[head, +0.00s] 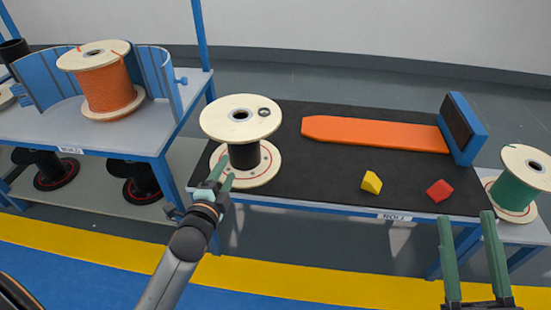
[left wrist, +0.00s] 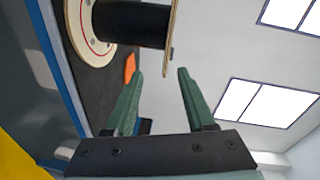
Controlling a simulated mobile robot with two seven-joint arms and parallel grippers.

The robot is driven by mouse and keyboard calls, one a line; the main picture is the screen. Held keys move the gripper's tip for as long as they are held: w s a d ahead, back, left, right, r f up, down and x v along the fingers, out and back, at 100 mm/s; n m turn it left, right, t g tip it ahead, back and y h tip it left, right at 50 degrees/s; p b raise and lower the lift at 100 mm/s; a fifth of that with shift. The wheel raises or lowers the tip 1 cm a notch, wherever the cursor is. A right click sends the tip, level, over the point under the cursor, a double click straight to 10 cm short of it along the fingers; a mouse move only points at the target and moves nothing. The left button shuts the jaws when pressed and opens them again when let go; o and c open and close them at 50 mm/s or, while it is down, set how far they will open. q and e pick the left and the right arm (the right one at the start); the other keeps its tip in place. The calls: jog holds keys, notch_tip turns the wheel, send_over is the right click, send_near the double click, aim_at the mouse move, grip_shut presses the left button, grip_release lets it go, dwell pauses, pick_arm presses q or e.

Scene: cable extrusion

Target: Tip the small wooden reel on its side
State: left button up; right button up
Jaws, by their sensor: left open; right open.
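The small wooden reel (head: 240,117) stands upright on its lower flange at the left end of the black-topped table. It has pale round flanges and a dark core. My left gripper (head: 220,172) is open at the reel's near left side, low by the lower flange in the head view. In the left wrist view the reel's dark core (left wrist: 130,22) shows beyond the open fingers (left wrist: 160,75), with nothing between them. My right gripper (head: 470,228) is open and empty in front of the table's right end.
An orange ramp-like strip (head: 375,133) runs to a blue upright block (head: 466,128) on the black table (head: 310,180). A yellow block (head: 371,182) and a red block (head: 439,190) lie near the front edge. An orange cable reel (head: 105,80) stands left; a green one (head: 515,185) right.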

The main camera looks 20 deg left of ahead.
aim_at(230, 141)
pick_arm(q)
jog(key=shift+m+t+y, duration=0.5)
jog(key=shift+m, duration=0.4)
jog(key=shift+s+a+b+x, duration=0.1)
jog(key=shift+a+b+x, duration=0.2)
jog(key=shift+b+x, duration=1.25)
jog(key=shift+s+a+b+x, duration=0.1)
jog(key=shift+a+b+x, duration=0.2)
jog(key=shift+x, duration=2.5)
jog(key=shift+a+b+x, duration=0.35)
jog(key=shift+b+x, duration=0.4)
jog(key=shift+x, duration=1.45)
pick_arm(e)
jog(key=shift+s+a+f+n+y, duration=0.2)
jog(key=shift+s+n+y, duration=0.25)
jog(key=shift+s+y, duration=0.2)
jog(key=shift+s+a+f+n+y, duration=0.15)
jog(key=shift+s+n+y, duration=0.25)
jog(key=shift+s+y, duration=0.3)
jog(key=shift+s+a+f+n+y, duration=0.1)
jog(key=shift+s+f+n+y, duration=0.1)
jog(key=shift+s+n+y, duration=0.45)
pick_arm(q)
jog(key=shift+s, duration=0.1)
jog(key=shift+c, duration=0.2)
pick_arm(e)
jog(key=shift+w, duration=0.15)
pick_arm(q)
grip_shut()
